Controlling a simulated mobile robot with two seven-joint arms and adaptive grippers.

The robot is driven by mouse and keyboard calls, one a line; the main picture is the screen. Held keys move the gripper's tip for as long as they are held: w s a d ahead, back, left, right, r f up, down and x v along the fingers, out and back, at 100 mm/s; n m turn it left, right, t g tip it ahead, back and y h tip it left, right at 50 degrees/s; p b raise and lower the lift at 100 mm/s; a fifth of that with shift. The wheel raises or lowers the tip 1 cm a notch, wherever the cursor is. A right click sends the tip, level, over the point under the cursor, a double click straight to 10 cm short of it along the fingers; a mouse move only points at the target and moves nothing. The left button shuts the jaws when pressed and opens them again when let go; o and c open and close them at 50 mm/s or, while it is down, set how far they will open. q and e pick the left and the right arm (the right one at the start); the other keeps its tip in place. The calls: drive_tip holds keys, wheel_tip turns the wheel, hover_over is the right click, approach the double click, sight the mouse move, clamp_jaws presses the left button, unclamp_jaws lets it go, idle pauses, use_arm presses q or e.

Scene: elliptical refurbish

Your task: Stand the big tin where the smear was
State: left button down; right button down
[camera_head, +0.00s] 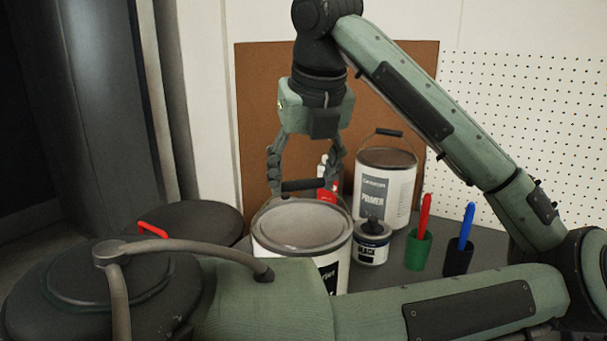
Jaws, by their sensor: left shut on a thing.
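A big white tin (302,228) with a grey lid stands upright in the middle of the camera_head view, its wire handle raised with a black grip (304,185). My left gripper (305,184) is above the lid, shut on that grip. My own arm link hides the tin's base, so I cannot tell whether it touches the table. A second large white tin labelled PRIMER (386,190), with a brown lid and raised handle, stands behind to the right. No smear shows. My right gripper is not in view.
A small dark-topped tin (372,247) stands close right of the held tin. Further right are a green cup (418,250) with a red pen and a dark cup (458,257) with a blue pen. A small white-and-red bottle (323,170) is behind the gripper. A brown board (258,120) and pegboard (500,110) rise behind.

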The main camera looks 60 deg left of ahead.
use_arm(q)
drive_tip(key=shift+r, duration=0.15)
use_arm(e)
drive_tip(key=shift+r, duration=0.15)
use_arm(q)
drive_tip(key=c, duration=0.9)
unclamp_jaws()
drive_tip(key=shift+f, duration=0.2)
drive_tip(key=o, duration=0.4)
drive_tip(key=shift+o, duration=0.2)
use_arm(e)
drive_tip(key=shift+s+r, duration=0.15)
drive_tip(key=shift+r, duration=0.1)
use_arm(q)
drive_tip(key=shift+r, duration=0.1)
